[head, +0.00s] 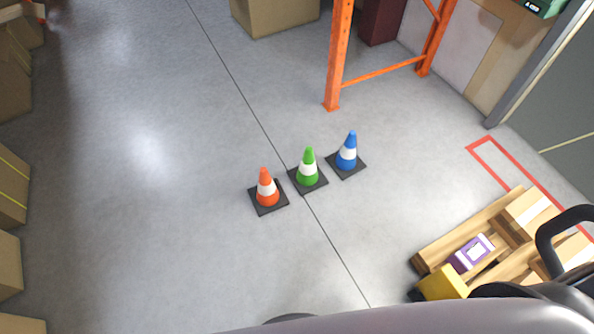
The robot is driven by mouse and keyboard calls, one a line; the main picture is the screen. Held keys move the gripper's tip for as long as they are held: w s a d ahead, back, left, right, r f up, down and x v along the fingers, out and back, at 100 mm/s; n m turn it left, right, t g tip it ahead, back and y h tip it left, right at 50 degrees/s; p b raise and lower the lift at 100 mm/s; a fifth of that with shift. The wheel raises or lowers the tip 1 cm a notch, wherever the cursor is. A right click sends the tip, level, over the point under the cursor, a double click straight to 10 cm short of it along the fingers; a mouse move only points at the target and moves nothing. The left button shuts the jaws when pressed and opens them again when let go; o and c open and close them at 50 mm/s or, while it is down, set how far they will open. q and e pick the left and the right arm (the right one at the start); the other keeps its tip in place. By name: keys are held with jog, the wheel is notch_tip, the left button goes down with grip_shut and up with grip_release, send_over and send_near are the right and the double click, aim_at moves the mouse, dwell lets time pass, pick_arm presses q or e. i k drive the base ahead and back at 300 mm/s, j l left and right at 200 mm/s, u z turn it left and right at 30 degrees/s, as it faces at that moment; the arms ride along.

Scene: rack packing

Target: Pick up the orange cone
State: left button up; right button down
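The orange cone (266,189) has a white band and a square black base. It stands upright on the grey floor near the middle of the head view, leftmost in a row of three cones. A green cone (308,168) stands to its right, and a blue cone (347,152) stands beyond that. The bases are close together. Neither of my grippers can be made out in this view.
A wooden pallet (430,258) with boxes and a purple-and-white package (471,253) lies at the lower right. An orange rack frame (337,60) stands behind the cones. Cardboard boxes (12,190) line the left edge. The floor left of the cones is clear.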

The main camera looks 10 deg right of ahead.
aim_at(269, 196)
jog(key=i+l, duration=0.35)
jog(key=i, duration=0.25)
jog(key=i+l+u, duration=0.15)
jog(key=i+l, duration=0.25)
jog(key=i, duration=0.15)
